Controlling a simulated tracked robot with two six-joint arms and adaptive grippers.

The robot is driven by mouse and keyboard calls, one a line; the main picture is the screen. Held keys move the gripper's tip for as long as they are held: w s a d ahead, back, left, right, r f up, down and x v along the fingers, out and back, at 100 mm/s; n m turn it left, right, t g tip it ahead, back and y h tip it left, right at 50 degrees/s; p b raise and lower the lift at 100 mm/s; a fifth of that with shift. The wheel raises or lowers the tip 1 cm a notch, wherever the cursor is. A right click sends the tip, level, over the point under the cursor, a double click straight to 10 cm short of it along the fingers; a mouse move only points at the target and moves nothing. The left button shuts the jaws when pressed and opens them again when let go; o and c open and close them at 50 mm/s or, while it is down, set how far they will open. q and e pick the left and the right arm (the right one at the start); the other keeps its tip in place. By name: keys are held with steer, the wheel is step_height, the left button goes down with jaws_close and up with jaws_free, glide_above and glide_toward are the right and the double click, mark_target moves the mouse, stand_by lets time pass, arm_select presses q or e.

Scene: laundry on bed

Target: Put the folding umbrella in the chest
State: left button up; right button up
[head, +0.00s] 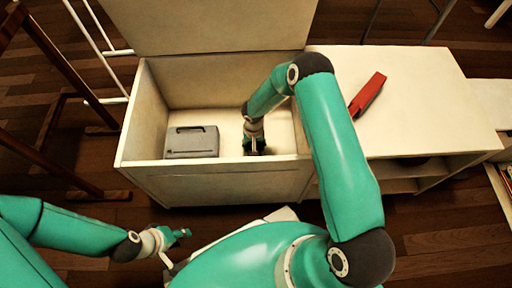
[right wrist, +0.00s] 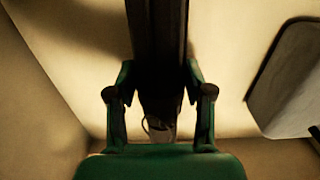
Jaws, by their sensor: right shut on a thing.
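The chest (head: 240,178) stands open in the head view, its lid (head: 210,28) raised at the back. My right arm reaches down into it, and my right gripper (head: 255,147) is inside, near the floor and right of the middle. In the right wrist view, this gripper (right wrist: 158,82) is shut on the folding umbrella (right wrist: 158,35), a long dark thing with a small loop at its near end. The umbrella is mostly hidden in the head view. My left gripper (head: 181,236) is outside, in front of the chest; its finger opening is unclear.
A grey case (head: 191,142) sits in the chest's left part; it also shows in the right wrist view (right wrist: 290,85). A red object (head: 367,95) lies on the white cabinet (head: 420,120) at the right. A wooden frame and white rails stand left of the chest.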

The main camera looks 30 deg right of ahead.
steer(key=shift+f, duration=0.7)
steer(key=shift+f, duration=0.1)
steer(key=o, duration=1.4)
steer(key=shift+r, duration=0.55)
step_height(320, 180, up, 11)
steer(key=p, duration=0.3)
steer(key=shift+p, duration=0.4)
